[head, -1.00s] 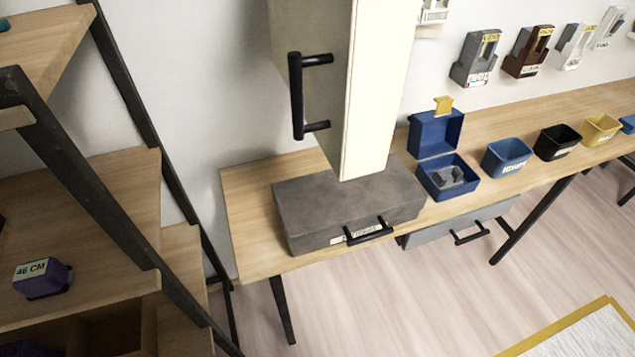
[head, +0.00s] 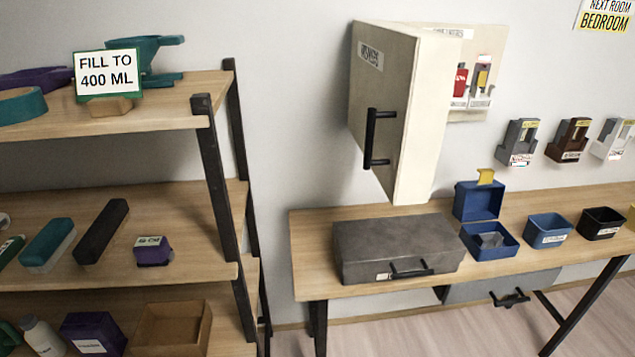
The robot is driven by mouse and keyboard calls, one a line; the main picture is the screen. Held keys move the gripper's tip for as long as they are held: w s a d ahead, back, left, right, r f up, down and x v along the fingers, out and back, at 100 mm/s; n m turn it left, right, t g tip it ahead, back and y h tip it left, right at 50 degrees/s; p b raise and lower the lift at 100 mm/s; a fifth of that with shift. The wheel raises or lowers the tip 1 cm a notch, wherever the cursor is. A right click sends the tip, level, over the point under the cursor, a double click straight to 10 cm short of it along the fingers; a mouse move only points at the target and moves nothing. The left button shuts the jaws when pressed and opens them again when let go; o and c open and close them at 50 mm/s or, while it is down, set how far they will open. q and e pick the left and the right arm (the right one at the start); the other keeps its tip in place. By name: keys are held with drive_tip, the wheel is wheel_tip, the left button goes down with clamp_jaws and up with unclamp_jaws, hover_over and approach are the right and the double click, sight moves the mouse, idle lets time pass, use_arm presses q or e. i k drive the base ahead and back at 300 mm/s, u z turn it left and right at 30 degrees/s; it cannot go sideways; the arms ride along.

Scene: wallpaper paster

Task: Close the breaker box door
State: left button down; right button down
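The breaker box door (head: 415,115) is a cream panel with a black bar handle (head: 379,138) and a small label near its top. It stands open, swung out from the wall. The door hides the rest of the interior. Neither of my grippers shows in the head view.
Below the door, a wooden table (head: 312,250) holds a grey case (head: 398,245), an open blue box (head: 478,200) and several small bins (head: 548,228). A shelf unit (head: 215,150) with tools stands at the left. Wall holders (head: 518,140) hang at the right.

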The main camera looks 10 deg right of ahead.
sight(403, 77)
drive_tip(key=u, duration=0.45)
drive_tip(key=i, duration=0.85)
drive_tip(key=z, duration=1.7)
